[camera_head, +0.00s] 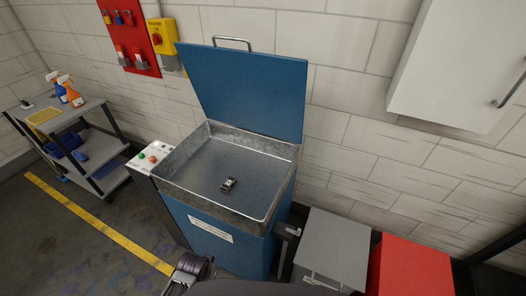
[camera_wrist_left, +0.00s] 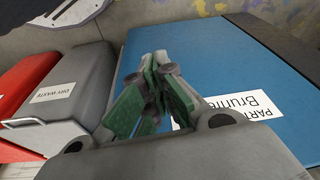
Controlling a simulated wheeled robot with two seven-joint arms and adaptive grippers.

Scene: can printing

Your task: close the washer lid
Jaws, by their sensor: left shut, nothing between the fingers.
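The blue washer (camera_head: 225,238) stands against the wall in the head view. Its blue lid (camera_head: 245,90) is raised, tilted up at the back, with a metal handle (camera_head: 232,42) on its top edge. The open metal basin (camera_head: 195,165) holds a small dark part (camera_head: 229,184). In the left wrist view, my left gripper (camera_wrist_left: 160,62) has its green-padded fingers together and empty, in front of the washer's blue panel (camera_wrist_left: 215,60) with its white label. Contact with the panel cannot be told. The lid is not seen in the wrist view. My right gripper is not seen.
A grey bin (camera_head: 333,249) and a red bin (camera_head: 412,270) stand right of the washer. A control box (camera_head: 150,156) is at its left. A cart (camera_head: 78,118) with spray bottles stands further left. A white cabinet (camera_head: 455,65) hangs at the upper right.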

